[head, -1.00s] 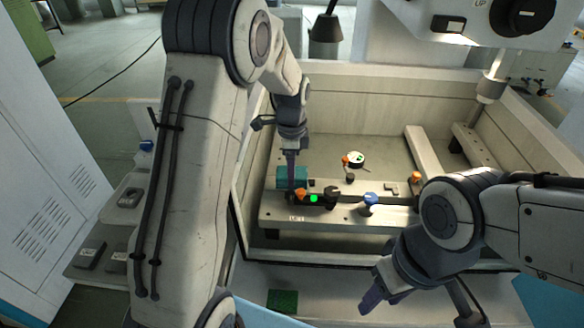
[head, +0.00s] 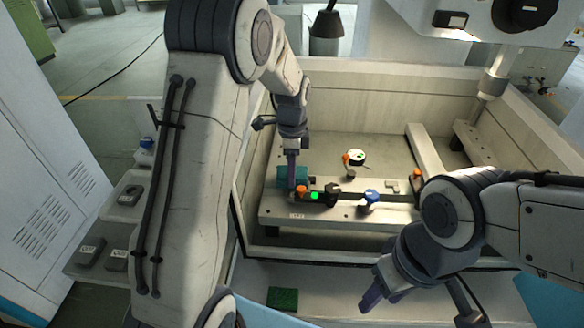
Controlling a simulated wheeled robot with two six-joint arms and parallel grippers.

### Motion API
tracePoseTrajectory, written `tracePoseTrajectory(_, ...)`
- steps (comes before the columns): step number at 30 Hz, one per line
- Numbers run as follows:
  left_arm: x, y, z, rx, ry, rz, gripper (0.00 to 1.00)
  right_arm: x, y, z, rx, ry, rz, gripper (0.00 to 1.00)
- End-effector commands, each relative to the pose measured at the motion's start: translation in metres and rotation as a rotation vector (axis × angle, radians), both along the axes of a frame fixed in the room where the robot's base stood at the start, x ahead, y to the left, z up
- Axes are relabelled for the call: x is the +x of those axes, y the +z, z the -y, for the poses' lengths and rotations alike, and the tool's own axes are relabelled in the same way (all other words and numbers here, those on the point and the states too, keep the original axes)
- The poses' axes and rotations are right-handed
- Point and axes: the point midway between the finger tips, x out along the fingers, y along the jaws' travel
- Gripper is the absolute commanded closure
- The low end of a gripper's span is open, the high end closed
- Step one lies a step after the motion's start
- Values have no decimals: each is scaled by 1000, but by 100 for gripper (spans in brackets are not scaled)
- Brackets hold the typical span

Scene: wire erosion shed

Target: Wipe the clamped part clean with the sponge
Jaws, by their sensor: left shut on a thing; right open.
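My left gripper (head: 291,180) reaches down into the machine's tank at the left end of the work rail (head: 299,216). It is shut on a teal block (head: 284,176) that looks like the sponge; the fingers hide part of it. Just right of it are an orange knob (head: 302,190) and a dark piece (head: 333,194) with a bright green square (head: 314,196), which seems to be the clamped part. I cannot tell whether block and part touch. My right gripper (head: 369,297) is open and empty over the front ledge, away from the rail.
A blue knob (head: 371,196) stands farther right on the rail. A round white dial (head: 356,156) lies behind it. A dark green pad (head: 283,298) lies on the front ledge. The tank walls (head: 355,100) surround the rail. Shelves with dark grey blocks (head: 91,251) stand at the left.

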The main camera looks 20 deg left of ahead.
Motion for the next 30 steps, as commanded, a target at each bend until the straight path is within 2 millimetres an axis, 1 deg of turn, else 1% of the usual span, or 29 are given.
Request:
tracePoseTrajectory(14,0,-10,0,0,0,0,73,0,-6,0,0,0,0,50)
tracePoseTrajectory(19,1,-9,2,0,-1,1,73,0,-4,0,0,0,0,50)
tracePoseTrajectory(23,3,-8,11,0,-2,1,73,0,-1,0,0,0,0,50)
tracePoseTrajectory(30,9,-6,31,0,-3,0,73,0,5,0,0,0,0,50)
